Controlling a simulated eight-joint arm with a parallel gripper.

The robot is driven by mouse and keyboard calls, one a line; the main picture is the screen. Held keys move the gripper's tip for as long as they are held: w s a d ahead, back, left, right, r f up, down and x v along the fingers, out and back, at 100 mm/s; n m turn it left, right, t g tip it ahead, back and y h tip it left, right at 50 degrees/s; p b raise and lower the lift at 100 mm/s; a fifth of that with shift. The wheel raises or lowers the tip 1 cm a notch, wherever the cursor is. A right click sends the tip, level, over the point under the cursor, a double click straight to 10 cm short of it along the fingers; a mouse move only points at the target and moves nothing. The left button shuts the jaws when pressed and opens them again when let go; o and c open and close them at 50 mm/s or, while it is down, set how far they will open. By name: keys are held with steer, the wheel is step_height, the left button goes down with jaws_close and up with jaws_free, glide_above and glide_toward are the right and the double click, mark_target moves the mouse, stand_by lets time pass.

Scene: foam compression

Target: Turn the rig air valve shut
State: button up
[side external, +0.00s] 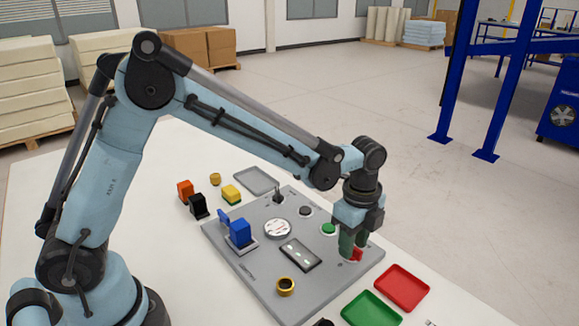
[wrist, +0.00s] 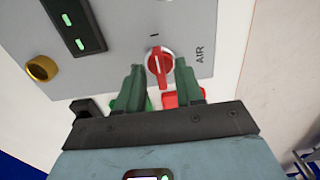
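The air valve is a red knob (wrist: 160,66) on the grey rig panel, beside the printed word AIR in the wrist view. The valve's red also shows low by my fingertips in the side view (side external: 357,254). My gripper (wrist: 158,66) has its two green fingers apart, one at each side of the knob, with a visible gap to it. In the side view my gripper (side external: 353,248) points down over the panel's right corner. Contact cannot be told.
The grey panel (side external: 225,239) also carries a blue block (side external: 240,232), a round gauge (side external: 277,229), a green button (side external: 329,228), a brass ring (side external: 285,286) and a dark display (side external: 300,254). Red (side external: 402,287) and green (side external: 371,309) trays lie close in front.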

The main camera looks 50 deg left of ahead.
jaws_close()
stand_by(0.5)
steer(key=n, duration=0.4)
steer(key=shift+n, duration=0.4)
steer(key=n, duration=0.9)
steer(key=shift+n, duration=2.1)
